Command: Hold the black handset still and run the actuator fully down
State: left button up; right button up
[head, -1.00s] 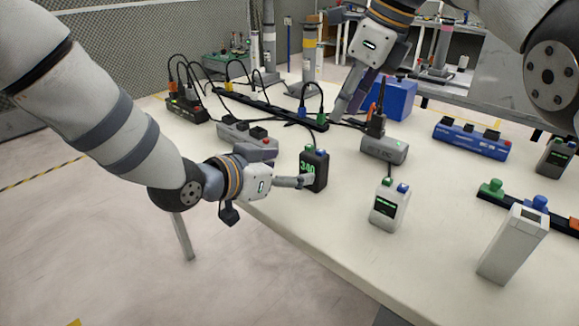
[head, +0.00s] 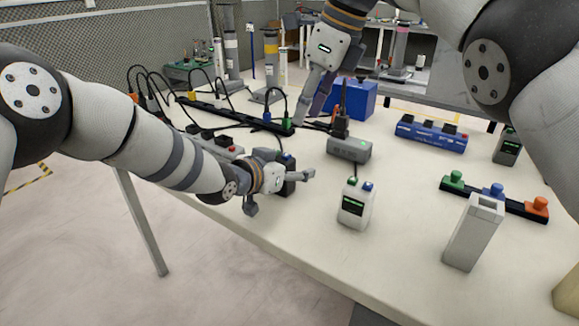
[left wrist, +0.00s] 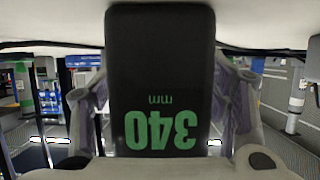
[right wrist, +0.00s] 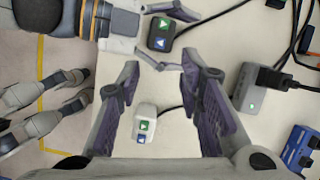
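The black handset (head: 288,164) stands on the white table, partly hidden by my left gripper (head: 300,177). In the left wrist view the handset (left wrist: 160,60) fills the middle, its display reading 340 mm upside down. The left fingers are on either side of it, with small gaps showing. The right wrist view shows green and blue buttons on top of the handset (right wrist: 163,34). My right gripper (head: 314,100) is open and empty above the table, behind the handset; its fingers are apart in its wrist view (right wrist: 168,78). I cannot tell which column is the actuator.
A white handset (head: 354,206) stands nearby. A grey box (head: 350,149) with a black plug is behind it. A blue box (head: 352,100), blue power strip (head: 431,134), button bar (head: 495,200) and grey block (head: 473,235) stand around. Cables run across the table's back.

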pick_arm(q)
jog(key=c, duration=1.3)
pick_arm(e)
grip_shut()
